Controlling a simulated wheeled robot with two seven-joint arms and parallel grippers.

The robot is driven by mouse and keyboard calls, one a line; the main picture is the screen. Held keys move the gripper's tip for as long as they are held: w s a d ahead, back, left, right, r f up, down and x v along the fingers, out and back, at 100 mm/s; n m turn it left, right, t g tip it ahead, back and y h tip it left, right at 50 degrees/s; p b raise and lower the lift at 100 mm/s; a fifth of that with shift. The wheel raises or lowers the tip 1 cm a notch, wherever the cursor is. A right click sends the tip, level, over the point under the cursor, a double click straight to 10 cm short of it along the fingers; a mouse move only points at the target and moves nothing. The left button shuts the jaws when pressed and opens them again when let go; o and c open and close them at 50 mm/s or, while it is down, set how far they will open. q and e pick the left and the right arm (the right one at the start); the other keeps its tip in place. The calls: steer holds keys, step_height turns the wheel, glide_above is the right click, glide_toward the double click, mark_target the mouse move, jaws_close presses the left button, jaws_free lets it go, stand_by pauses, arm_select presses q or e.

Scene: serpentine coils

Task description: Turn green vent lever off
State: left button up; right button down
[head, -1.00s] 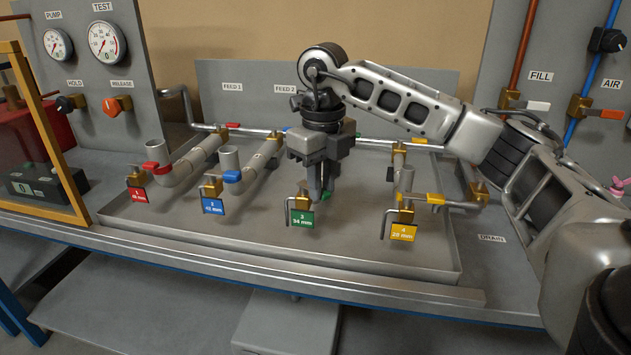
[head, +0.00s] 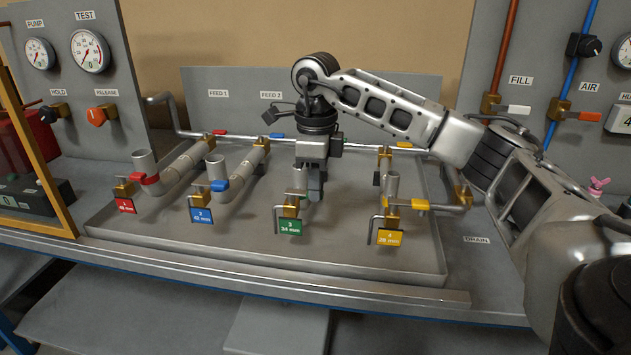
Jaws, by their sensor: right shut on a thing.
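The green station has a brass valve (head: 291,206) over a green tag (head: 290,228) marked 3, 34 mm, at the front of the metal tray. Its lever is hidden behind my fingers. My right gripper (head: 315,190) points down just to the right of this valve, its fingers seen nearly edge-on. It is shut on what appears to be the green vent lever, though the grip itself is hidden. A grey upright pipe (head: 298,178) stands behind the valve, partly covered by the gripper. My left gripper is not in view.
Red (head: 148,178) and blue (head: 219,185) levers sit to the left on neighbouring valves, and a yellow lever (head: 419,204) to the right. A rear pipe rail (head: 360,145) runs behind. The tray front (head: 340,255) is mostly clear.

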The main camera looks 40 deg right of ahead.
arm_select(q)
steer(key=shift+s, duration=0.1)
arm_select(e)
steer(key=shift+r, duration=0.1)
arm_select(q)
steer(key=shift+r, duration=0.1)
arm_select(e)
steer(key=c, duration=1.3)
jaws_free()
step_height(320, 180, up, 6)
steer(key=shift+f, duration=0.15)
arm_select(q)
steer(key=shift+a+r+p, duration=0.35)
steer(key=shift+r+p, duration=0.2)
steer(key=shift+p, duration=0.8)
arm_select(e)
steer(key=shift+r, duration=5.1)
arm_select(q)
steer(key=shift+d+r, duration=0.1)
arm_select(e)
steer(key=shift+f, duration=0.1)
